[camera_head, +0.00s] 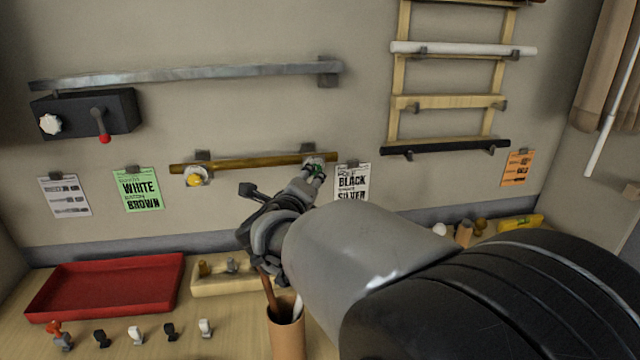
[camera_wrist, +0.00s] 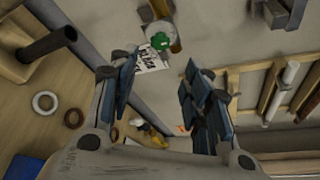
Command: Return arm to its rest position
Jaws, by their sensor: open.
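My gripper (camera_head: 283,186) is in front of the back wall, at the right end of a brown rod (camera_head: 245,163) held on wall brackets. In the wrist view my gripper (camera_wrist: 158,82) has its two fingers spread wide with nothing between them. A round green piece (camera_wrist: 158,42) at the rod's end shows just beyond the fingertips; whether a finger touches it I cannot tell. My arm reaches in from the lower right and hides part of the table.
A red tray (camera_head: 108,287), a wooden block (camera_head: 238,284) and a brown cup (camera_head: 286,338) holding sticks stand on the table. Several small pegs stand in front. A ladder-like rack (camera_head: 450,102) with white and black rods hangs right. A grey rail (camera_head: 190,75) hangs left.

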